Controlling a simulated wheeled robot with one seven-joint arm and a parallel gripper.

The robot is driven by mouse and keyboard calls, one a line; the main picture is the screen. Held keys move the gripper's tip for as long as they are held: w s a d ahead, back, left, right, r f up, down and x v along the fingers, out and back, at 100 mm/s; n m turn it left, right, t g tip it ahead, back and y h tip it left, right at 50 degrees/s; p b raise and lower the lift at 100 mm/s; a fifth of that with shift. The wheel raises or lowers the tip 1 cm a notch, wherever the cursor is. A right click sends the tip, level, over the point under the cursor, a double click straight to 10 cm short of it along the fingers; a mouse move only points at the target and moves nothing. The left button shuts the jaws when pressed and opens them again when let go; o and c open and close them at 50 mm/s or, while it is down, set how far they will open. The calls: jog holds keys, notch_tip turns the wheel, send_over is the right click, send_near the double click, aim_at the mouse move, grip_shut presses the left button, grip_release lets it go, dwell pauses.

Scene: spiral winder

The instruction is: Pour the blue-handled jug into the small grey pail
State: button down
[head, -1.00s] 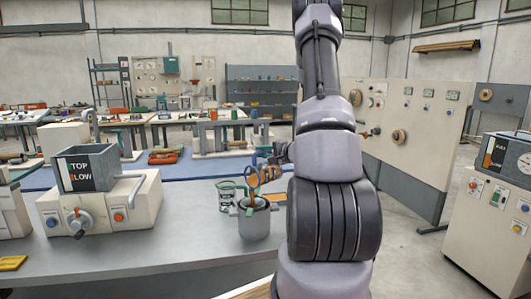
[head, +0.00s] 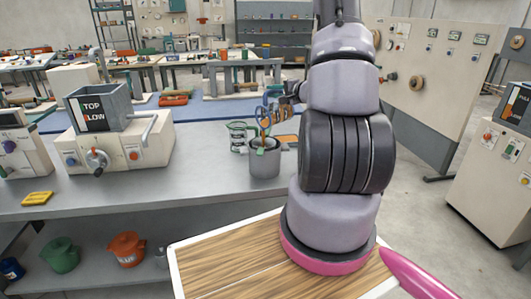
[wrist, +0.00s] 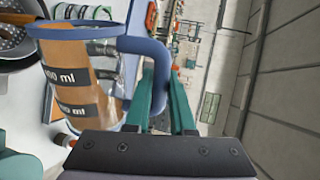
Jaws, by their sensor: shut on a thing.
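The blue-handled jug (head: 267,116) is above the small grey pail (head: 265,163) on the grey bench. In the wrist view the jug (wrist: 75,75) is clear, with a blue rim and handle and brown contents behind its ml marks. My gripper (wrist: 163,85) has its green fingers shut on the blue handle. Brown-orange shows between jug and pail in the head view; whether it is a falling stream is too small to tell. A small green part shows at the pail's rim. The pail's inside is mostly hidden. My arm covers the area to the right.
A green-rimmed jug (head: 238,138) stands just left of the pail. A hopper machine (head: 118,135) and a yellow object (head: 38,198) are further left on the bench. Green (head: 60,254) and orange (head: 127,249) pails sit on the lower shelf. The bench front between is clear.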

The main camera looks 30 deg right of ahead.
jog(key=shift+s+a+r+n+h, duration=0.15)
jog(key=shift+a+n, duration=0.25)
jog(key=shift+a, duration=0.15)
jog(key=shift+s+a+r+n+h, duration=0.15)
jog(key=shift+a+n, duration=0.25)
jog(key=shift+a, duration=0.1)
jog(key=shift+d, duration=0.1)
dwell(2.9)
jog(key=d+m, duration=0.2)
jog(key=d, duration=0.1)
jog(key=w+d+f+m+y, duration=0.1)
jog(key=shift+w+d, duration=0.1)
jog(key=shift+d, duration=0.2)
jog(key=shift+r, duration=0.1)
jog(key=d+m, duration=0.2)
jog(key=w+d+m+y, duration=0.1)
jog(key=d, duration=0.1)
jog(key=shift+r+m, duration=0.3)
jog(key=shift+r, duration=0.1)
jog(key=shift+d, duration=0.1)
